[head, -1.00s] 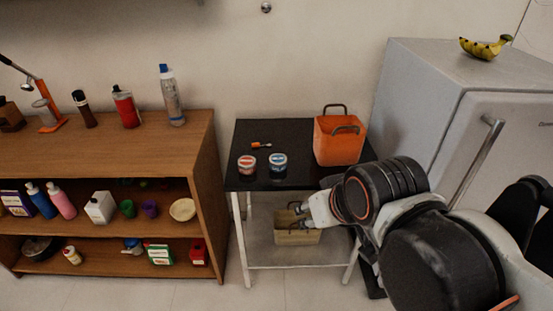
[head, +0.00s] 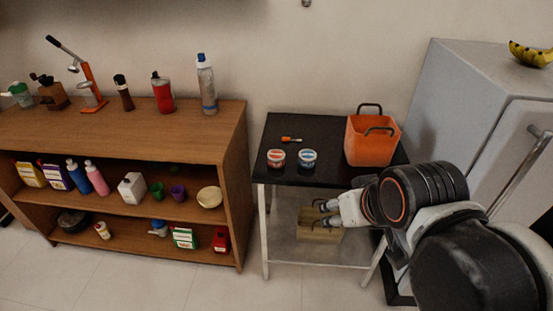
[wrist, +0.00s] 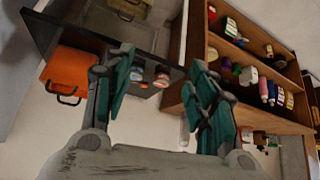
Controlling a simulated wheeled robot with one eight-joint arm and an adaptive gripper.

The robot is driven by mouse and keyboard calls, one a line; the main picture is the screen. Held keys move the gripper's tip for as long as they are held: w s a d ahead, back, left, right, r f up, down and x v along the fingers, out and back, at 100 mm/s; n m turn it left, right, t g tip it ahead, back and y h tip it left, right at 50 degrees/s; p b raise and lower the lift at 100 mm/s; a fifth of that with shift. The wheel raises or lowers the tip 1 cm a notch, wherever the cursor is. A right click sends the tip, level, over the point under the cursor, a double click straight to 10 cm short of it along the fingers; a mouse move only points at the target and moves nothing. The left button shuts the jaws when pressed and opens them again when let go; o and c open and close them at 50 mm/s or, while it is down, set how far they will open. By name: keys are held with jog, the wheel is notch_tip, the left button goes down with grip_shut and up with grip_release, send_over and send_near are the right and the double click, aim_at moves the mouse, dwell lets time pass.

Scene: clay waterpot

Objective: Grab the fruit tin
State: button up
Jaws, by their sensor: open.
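Two small round tins stand side by side on a black-topped table. The left tin (head: 277,158) has a red and white label and the right tin (head: 307,158) a blue and white one. I cannot read the labels, so I cannot tell which is the fruit tin. My gripper (head: 323,212) is open and empty, apart from both tins. It appears lower than the tabletop in the head view; its fingers also show in the wrist view (wrist: 160,62).
An orange handled container (head: 371,146) stands right of the tins, and a small orange-handled object (head: 291,140) lies behind them. A box (head: 318,230) sits on the table's lower shelf. A wooden shelf unit (head: 236,150) is left, a fridge (head: 450,100) right.

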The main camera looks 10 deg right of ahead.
jog(key=w, duration=0.3)
jog(key=w+a+n+y, duration=0.1)
jog(key=w, duration=0.3)
jog(key=w+a+y+p, duration=0.1)
jog(key=w, duration=0.3)
jog(key=shift+a+r+n+t, duration=0.2)
jog(key=shift+r+n+t, duration=0.1)
jog(key=shift+r+n, duration=0.1)
jog(key=n+t+y+p, duration=0.2)
jog(key=n+t+y, duration=0.2)
send_over(277, 155)
jog(key=s+d, duration=0.6)
jog(key=s, duration=0.5)
jog(key=f, duration=1.5)
jog(key=shift+w+f, duration=0.1)
jog(key=shift+w, duration=0.15)
jog(key=b+x, duration=0.2)
jog(key=x, duration=0.6)
jog(key=shift+w+a+f, duration=0.1)
jog(key=shift+w+a, duration=0.1)
jog(key=b+x, duration=0.2)
jog(key=x, duration=0.3)
jog(key=shift+a+f+b, duration=0.1)
jog(key=shift+a+b, duration=0.15)
jog(key=shift+b, duration=0.05)
jog(key=c, duration=1)
